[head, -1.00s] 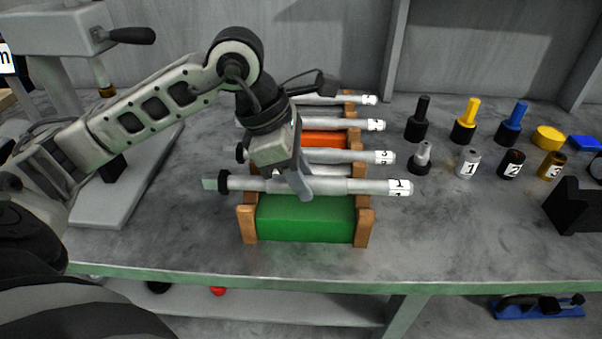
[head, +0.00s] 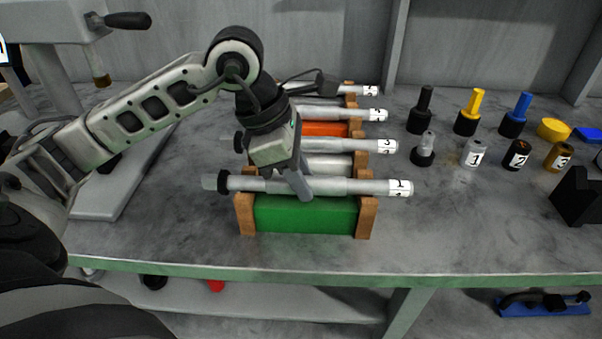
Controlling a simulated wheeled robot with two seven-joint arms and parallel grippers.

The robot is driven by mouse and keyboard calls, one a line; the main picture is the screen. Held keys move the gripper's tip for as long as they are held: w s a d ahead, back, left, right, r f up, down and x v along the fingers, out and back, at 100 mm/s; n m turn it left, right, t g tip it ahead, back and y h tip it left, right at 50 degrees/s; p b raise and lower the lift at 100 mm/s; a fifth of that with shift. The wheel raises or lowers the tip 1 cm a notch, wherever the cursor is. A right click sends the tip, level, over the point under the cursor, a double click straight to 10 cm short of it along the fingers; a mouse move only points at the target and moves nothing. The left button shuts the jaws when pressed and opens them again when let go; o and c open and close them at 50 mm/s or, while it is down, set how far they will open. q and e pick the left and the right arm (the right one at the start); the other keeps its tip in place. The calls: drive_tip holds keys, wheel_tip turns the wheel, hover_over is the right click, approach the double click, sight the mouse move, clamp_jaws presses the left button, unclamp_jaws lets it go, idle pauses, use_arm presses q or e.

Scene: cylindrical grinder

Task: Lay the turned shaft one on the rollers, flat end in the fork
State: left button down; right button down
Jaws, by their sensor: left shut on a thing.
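The turned shaft one (head: 345,187) is a long grey stepped rod with a white label "1" at its right end and a dark collar and flat end at its left. My left gripper (head: 301,190) is shut on its middle from above. The shaft is level, at or slightly above the front wooden rack with the green block (head: 305,214); I cannot tell whether it still touches the rack. My right gripper is not in view. No rollers or fork can be made out for certain.
More shafts (head: 372,146) lie behind on wooden racks. Black, yellow and blue pegs (head: 472,112) and numbered sleeves (head: 474,153) stand at the right, beside a black block (head: 577,196). A grey machine stand (head: 125,190) is at the left. The front right table is clear.

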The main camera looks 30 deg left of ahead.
use_arm(q)
drive_tip(key=shift+w+r, duration=0.1)
drive_tip(key=shift+r, duration=0.05)
drive_tip(key=c, duration=1.1)
unclamp_jaws()
drive_tip(key=shift+o, duration=0.2)
drive_tip(key=shift+f, duration=0.2)
drive_tip(key=p+v, duration=0.2)
drive_tip(key=v, duration=1.4)
drive_tip(key=shift+r, duration=0.15)
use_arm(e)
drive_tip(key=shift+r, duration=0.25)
use_arm(q)
drive_tip(key=shift+d, duration=0.1)
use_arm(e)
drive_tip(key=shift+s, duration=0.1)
